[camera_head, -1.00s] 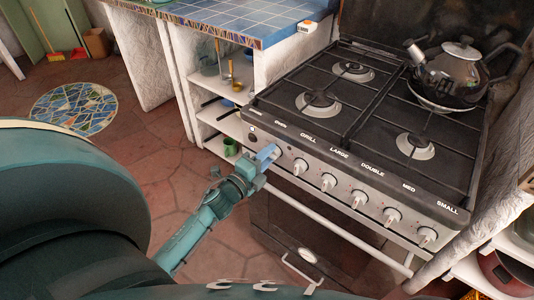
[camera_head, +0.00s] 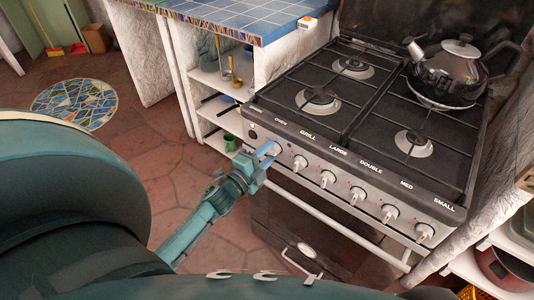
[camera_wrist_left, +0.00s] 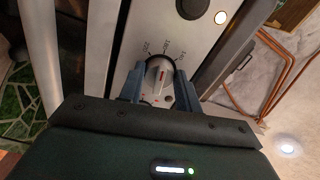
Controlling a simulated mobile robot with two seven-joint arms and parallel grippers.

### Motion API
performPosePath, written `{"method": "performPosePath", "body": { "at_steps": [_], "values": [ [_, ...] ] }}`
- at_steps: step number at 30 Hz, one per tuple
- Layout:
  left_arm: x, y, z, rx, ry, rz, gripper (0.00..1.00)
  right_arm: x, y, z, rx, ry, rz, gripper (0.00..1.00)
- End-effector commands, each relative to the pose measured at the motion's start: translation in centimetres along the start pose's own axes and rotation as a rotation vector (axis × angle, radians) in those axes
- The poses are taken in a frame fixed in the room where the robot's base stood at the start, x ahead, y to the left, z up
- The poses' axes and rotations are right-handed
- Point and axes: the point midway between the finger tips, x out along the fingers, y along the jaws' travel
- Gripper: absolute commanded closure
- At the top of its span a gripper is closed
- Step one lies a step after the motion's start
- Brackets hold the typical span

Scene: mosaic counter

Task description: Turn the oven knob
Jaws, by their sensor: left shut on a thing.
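The stove's front panel carries a row of silver knobs under printed labels. The oven knob (camera_wrist_left: 159,76) is the leftmost one, beneath the OVEN label. My left gripper (camera_head: 269,150) is at this knob, with one blue finger on each side of it. In the left wrist view the fingers of my left gripper (camera_wrist_left: 159,88) are shut on the knob, and a red mark shows on its face. Temperature markings surround it on the panel. In the head view the gripper hides much of the knob. My right gripper is not in view.
The black stove top (camera_head: 370,110) holds a dark kettle (camera_head: 463,70) at the back right. A handle bar (camera_head: 335,222) runs below the knobs. A shelf unit with a green mug (camera_head: 231,142) stands left of the stove.

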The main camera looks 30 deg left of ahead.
Motion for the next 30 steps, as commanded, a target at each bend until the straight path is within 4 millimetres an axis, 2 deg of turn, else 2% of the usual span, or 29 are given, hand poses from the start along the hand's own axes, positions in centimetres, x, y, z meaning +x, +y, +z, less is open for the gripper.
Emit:
{"method": "performPosePath", "body": {
  "at_steps": [1, 8, 17, 23, 30],
  "values": [
    [0.0, 0.0, 0.0, 0.001, 0.0, 0.0, 0.65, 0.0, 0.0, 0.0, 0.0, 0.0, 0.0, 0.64],
    [0.0, 0.0, 0.0, 0.001, 0.0, 0.0, 0.46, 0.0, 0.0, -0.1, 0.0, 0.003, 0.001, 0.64],
    [-0.4, 0.0, 0.0, 0.001, 0.0, 0.001, 0.46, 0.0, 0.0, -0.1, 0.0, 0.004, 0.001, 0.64],
    [-3.4, 0.1, 0.0, 0.001, -0.002, 0.004, 0.46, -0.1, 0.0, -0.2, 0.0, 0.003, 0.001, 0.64],
    [-8.9, 0.1, 0.0, 0.0, -0.003, 0.004, 0.46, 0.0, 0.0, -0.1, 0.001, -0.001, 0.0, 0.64]
  ]
}}
